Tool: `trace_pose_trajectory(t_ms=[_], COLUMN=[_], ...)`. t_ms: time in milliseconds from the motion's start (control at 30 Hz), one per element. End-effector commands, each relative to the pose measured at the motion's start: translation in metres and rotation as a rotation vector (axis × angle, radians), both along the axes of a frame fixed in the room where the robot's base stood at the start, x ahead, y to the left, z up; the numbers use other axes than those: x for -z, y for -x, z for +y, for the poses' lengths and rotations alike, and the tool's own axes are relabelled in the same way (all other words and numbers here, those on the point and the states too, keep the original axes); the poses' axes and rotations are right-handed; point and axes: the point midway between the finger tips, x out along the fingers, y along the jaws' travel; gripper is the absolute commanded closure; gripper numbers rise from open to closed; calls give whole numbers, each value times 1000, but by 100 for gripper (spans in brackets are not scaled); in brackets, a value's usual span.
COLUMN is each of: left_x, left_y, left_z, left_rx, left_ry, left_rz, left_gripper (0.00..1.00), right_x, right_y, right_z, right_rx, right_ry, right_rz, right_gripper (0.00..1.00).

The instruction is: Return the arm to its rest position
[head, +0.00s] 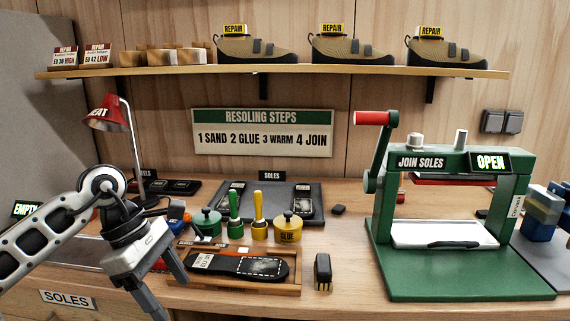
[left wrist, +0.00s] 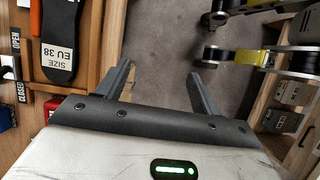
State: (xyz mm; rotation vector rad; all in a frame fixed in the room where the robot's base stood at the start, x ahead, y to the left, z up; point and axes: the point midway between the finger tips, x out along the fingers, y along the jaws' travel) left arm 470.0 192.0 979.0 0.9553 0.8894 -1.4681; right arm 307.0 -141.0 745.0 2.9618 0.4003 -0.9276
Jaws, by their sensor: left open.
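My left arm comes in from the left in the head view. My left gripper (head: 167,282) is at the front left of the bench, beside the wooden tray (head: 286,288) that holds a dark sole (head: 222,263). Its two fingers are apart and nothing shows between them. In the left wrist view the left gripper (left wrist: 160,88) is open over the grey floor, past the bench edge. The dark sole, with a label reading SIZE EU 38 (left wrist: 59,52), is at the upper left there. My right gripper does not show in the head view.
A green press (head: 455,288) stands at the right with an OPEN sign. A red lamp (head: 107,112), glue pots (head: 288,228), brushes and a small black brush (head: 323,271) are on the bench. A shelf (head: 300,70) with shoes is above.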

Motion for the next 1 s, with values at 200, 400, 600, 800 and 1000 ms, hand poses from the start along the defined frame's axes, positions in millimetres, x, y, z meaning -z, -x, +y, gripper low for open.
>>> trace_pose_trajectory(t_ms=[200,400,600,800,1000], left_x=[23,-8,1,119,208], left_y=[37,70,45,63,131], left_z=[-96,-180,-150,-82,-54], left_rx=[-80,-473,-1146,1669,1478], left_ry=[427,1113,1633,-1544,-997], left_rz=[178,677,1371,-1748,-1416], left_gripper=[34,34,34,34,34], right_x=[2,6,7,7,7], right_y=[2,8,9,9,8], right_z=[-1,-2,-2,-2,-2], right_rx=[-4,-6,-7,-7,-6], right_ry=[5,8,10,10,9], right_rz=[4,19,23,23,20], right_gripper=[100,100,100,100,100])
